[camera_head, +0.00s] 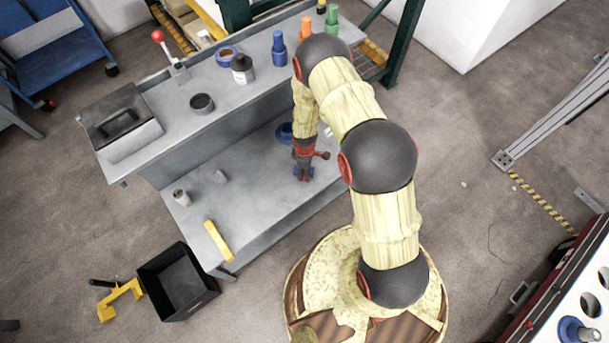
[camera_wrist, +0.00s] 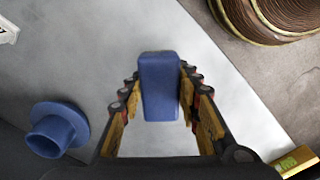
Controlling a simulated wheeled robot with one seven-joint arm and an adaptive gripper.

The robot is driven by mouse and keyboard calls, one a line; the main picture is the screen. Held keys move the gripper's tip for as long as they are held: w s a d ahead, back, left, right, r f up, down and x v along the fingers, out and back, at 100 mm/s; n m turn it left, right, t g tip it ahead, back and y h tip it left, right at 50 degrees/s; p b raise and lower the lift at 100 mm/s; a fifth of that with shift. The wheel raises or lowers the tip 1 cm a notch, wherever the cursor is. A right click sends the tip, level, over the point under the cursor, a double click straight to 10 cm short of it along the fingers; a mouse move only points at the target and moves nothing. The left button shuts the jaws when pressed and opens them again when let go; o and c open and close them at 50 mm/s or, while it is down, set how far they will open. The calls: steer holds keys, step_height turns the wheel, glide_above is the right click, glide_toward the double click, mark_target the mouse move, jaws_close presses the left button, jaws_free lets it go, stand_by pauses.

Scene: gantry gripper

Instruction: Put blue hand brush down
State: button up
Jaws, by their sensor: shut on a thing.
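The blue hand brush (camera_wrist: 160,88) is between the two fingers of my gripper (camera_wrist: 159,92) in the wrist view, with both fingers against its sides. It shows as a plain blue block from this angle; any bristles are hidden. In the head view my gripper (camera_head: 303,168) is over the lower grey shelf (camera_head: 245,178) of the workbench, pointing down, with a bit of blue at its tips. I cannot tell whether the brush touches the shelf.
A blue flanged part (camera_wrist: 52,132) stands on the shelf nearby, partly behind my arm in the head view (camera_head: 284,132). A yellow bar (camera_head: 218,241) and a grey cup (camera_head: 181,197) are farther left on the shelf. The upper bench top (camera_head: 218,92) overhangs behind.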

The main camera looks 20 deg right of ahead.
steer(key=shift+w+f+b, duration=0.1)
steer(key=shift+f+b, duration=0.55)
steer(key=shift+f, duration=1.05)
steer(key=shift+f, duration=0.15)
steer(key=o, duration=1.2)
